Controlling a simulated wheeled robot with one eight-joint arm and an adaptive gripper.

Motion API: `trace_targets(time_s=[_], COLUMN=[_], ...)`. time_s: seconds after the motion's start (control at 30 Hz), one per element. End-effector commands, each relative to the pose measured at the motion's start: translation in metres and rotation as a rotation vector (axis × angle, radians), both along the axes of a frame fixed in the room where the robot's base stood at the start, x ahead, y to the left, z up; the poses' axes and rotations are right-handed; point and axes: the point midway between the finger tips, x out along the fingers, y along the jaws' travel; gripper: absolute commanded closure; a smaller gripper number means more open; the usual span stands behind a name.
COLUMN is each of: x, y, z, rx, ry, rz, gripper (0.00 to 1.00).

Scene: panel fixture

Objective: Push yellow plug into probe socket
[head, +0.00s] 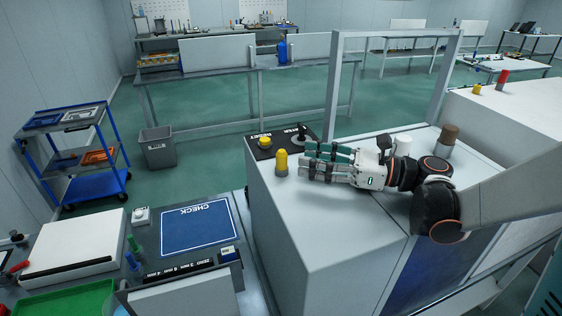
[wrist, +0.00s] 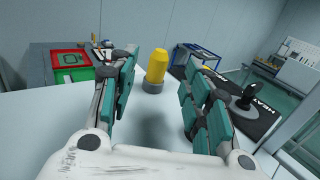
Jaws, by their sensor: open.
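The yellow plug (head: 281,162) stands upright on the white cabinet top (head: 340,215), near its left edge. In the wrist view the yellow plug (wrist: 157,64) has a rounded top and a grey collar at its foot. I cannot tell whether that collar is the probe socket; no separate empty socket can be made out. My gripper (head: 304,161) lies low over the cabinet, right of the plug, pointing at it. Its fingers are apart and empty. In the wrist view the plug shows ahead, in the gap between the fingers, with no visible contact.
A black panel (head: 262,152) marked RESET, with a yellow button (head: 265,141) and a black joystick (head: 301,133), sits just behind the plug. A white cylinder (head: 403,144) and a brown-topped one (head: 448,136) stand behind my wrist. A grey frame (head: 334,80) rises at the back.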

Motion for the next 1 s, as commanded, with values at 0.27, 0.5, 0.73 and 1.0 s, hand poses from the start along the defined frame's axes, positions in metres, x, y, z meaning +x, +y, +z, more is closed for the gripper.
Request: trace_targets(time_s=[0.27, 0.5, 0.73, 1.0], x=[0.008, 0.018, 0.026, 0.026], y=[0.022, 0.052, 0.072, 0.072], z=[0.0, -0.001, 0.0, 0.0], rx=[0.0, 0.0, 0.0, 0.0], ry=[0.0, 0.0, 0.0, 0.0], rz=[0.001, 0.004, 0.001, 0.0], gripper=[0.55, 0.55, 0.55, 0.64])
